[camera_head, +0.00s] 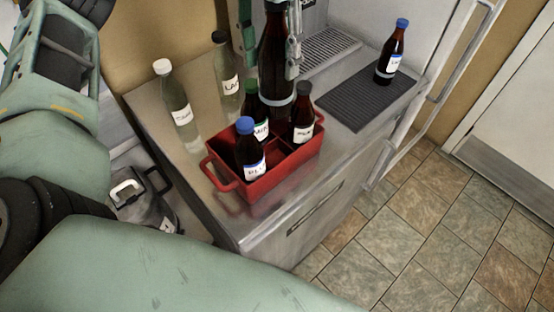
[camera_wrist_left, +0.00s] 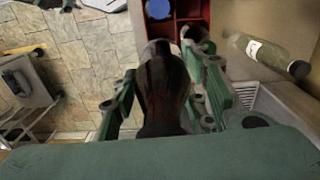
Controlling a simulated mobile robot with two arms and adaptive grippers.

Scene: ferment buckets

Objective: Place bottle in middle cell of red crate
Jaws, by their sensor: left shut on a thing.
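The red crate (camera_head: 283,167) stands on the metal counter. A blue-capped dark bottle (camera_head: 249,157) is in its near left part, a green-capped bottle (camera_head: 259,127) behind it, and a black-capped bottle (camera_head: 302,125) at the right. My left gripper (camera_head: 270,42) is shut on a large dark bottle (camera_head: 277,70), roughly upright over the crate's back side. Its lower end is partly hidden by the crate's bottles. In the left wrist view the held bottle (camera_wrist_left: 163,92) is between the fingers, with the crate (camera_wrist_left: 187,10) beyond its base. The right gripper is not in view.
A white-capped clear bottle (camera_head: 176,103) and a black-capped clear bottle (camera_head: 226,82) stand left of and behind the crate. A blue-capped dark bottle (camera_head: 391,55) stands on a dark mat (camera_head: 362,98) at the right. A grey container (camera_head: 140,195) is left of the counter.

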